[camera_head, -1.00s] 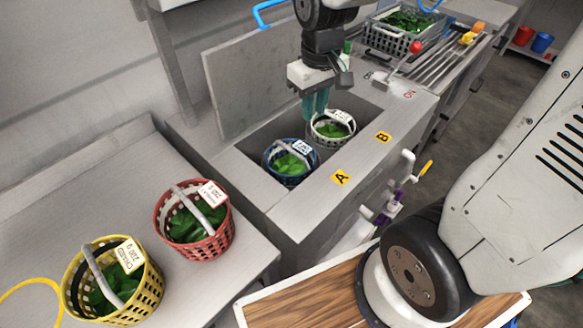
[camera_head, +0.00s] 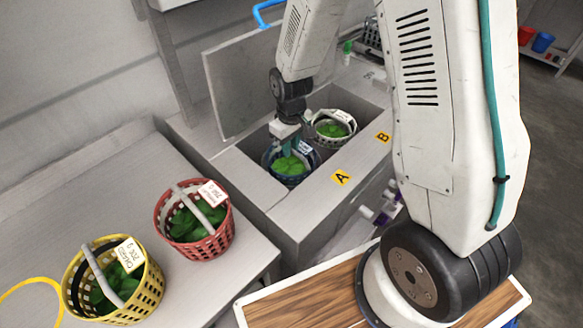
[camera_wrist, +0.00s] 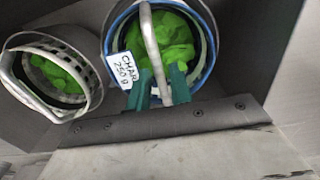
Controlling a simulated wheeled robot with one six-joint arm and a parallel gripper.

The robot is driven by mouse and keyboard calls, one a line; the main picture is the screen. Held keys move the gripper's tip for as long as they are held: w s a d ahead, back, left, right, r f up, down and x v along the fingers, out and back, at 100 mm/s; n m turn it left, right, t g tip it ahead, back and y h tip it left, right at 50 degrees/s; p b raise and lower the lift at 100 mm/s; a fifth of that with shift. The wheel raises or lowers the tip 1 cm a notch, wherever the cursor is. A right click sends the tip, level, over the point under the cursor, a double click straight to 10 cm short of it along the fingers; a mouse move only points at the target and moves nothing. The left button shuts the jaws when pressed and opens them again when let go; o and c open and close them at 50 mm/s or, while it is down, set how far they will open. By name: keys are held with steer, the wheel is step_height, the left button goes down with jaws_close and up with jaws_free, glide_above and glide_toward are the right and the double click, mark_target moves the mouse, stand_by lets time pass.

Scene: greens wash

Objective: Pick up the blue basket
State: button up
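The blue basket (camera_head: 268,163) stands in the left part of the sink, beside label A, with green leaves inside. Its grey handle (camera_wrist: 152,45) and white tag (camera_wrist: 124,69) show in the wrist view, where the basket's blue rim (camera_wrist: 211,55) is at the top centre. My gripper (camera_head: 290,151) is down at the basket, over its leaves in the head view. Its green fingers (camera_wrist: 160,88) are apart, one on each side of the handle. I cannot tell whether they touch it.
A white basket (camera_head: 345,118) of greens stands close by in the same sink, near label B. A red basket (camera_head: 196,246) and a yellow basket (camera_head: 150,290) stand on the left counter. The sink's front wall (camera_head: 318,195) is close to the blue basket.

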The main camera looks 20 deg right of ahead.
step_height(320, 180, down, 4)
steer(key=shift+r, duration=0.15)
jaws_close()
stand_by(1.4)
